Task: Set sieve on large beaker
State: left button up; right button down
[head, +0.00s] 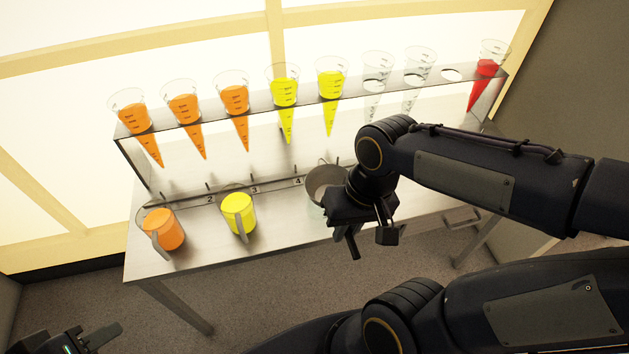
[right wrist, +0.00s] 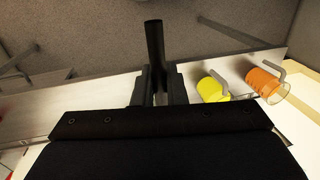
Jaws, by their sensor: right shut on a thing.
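A round grey sieve (head: 322,186) is at the right part of the table, just left of my right gripper (head: 366,232). Its dark handle (right wrist: 155,45) sticks out between the fingers of my right gripper (right wrist: 158,92) in the right wrist view. My right gripper is shut on that handle.
Beakers of orange juice (head: 163,230) and yellow juice (head: 238,214) stand at the left and middle of the metal table (head: 200,252). Behind them a raised rack (head: 305,104) holds several cones, some orange, yellow, red or clear. My right arm covers the table's right part.

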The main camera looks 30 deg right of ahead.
jog(key=w+f, duration=0.1)
jog(key=w, duration=0.1)
jog(key=w+d+f, duration=0.1)
jog(key=w, duration=0.1)
jog(key=w+d+f, duration=0.1)
jog(key=w, duration=0.1)
jog(key=shift+d, duration=0.25)
jog(key=w+d+f, duration=0.2)
jog(key=w+f, duration=0.3)
jog(key=f, duration=0.4)
jog(key=shift+w+d+f, duration=0.15)
jog(key=shift+w+f, duration=0.1)
jog(key=c, duration=1.5)
grip_release()
